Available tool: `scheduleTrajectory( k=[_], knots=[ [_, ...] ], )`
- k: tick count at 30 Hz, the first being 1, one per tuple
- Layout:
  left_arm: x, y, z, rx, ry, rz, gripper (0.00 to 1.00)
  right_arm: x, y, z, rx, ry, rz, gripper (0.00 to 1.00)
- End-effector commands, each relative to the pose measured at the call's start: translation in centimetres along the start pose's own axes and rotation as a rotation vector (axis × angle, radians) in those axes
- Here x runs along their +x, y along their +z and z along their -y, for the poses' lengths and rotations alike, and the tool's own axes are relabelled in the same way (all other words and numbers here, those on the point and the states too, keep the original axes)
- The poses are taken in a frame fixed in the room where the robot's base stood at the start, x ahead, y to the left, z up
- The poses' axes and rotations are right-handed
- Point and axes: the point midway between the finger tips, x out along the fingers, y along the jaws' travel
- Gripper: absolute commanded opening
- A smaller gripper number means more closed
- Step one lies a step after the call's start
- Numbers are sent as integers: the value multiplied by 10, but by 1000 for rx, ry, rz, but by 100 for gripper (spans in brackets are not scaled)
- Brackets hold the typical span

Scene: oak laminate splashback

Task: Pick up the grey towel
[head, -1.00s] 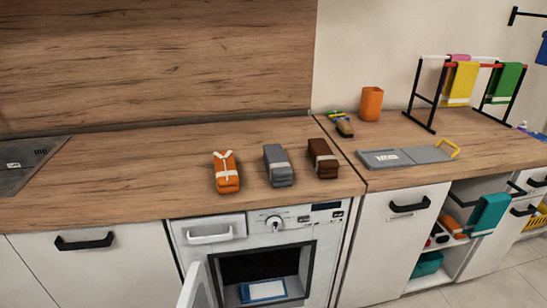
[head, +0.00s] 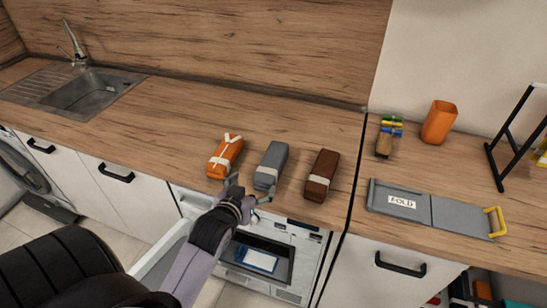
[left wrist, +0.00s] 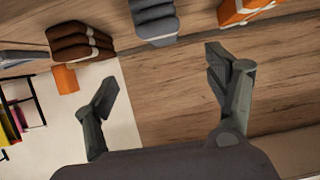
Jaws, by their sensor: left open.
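The grey towel (head: 271,165) is folded into a long bundle with a pale band near its front end. It lies on the wooden worktop between the orange and brown towels. It also shows in the left wrist view (left wrist: 154,20) at the top, beyond the fingers. My left gripper (head: 247,193) is at the worktop's front edge, just in front of the grey and orange towels. In the left wrist view its fingers (left wrist: 160,90) are spread wide with nothing between them. My right gripper is in neither current view.
An orange towel (head: 225,157) lies close left of the grey one, and a brown towel (head: 321,175) close right. Below, the appliance door (head: 160,250) stands open. A grey folding board (head: 402,202) and orange cup (head: 439,122) are at right. The worktop toward the sink (head: 92,90) is clear.

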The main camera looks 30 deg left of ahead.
Motion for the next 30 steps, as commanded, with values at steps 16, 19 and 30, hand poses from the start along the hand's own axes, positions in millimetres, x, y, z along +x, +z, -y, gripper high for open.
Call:
scheduleTrajectory(
  k=[16,19,30],
  knots=[
    [88,-16,1,-4,-3,-17,78,-25,-6,8,3,-10,-8,40],
    [103,-15,1,-4,-3,-17,78,-28,-7,4,4,-5,-9,40],
    [129,-16,0,-4,-3,-17,78,-37,-8,-1,5,1,-9,40]
  ],
)
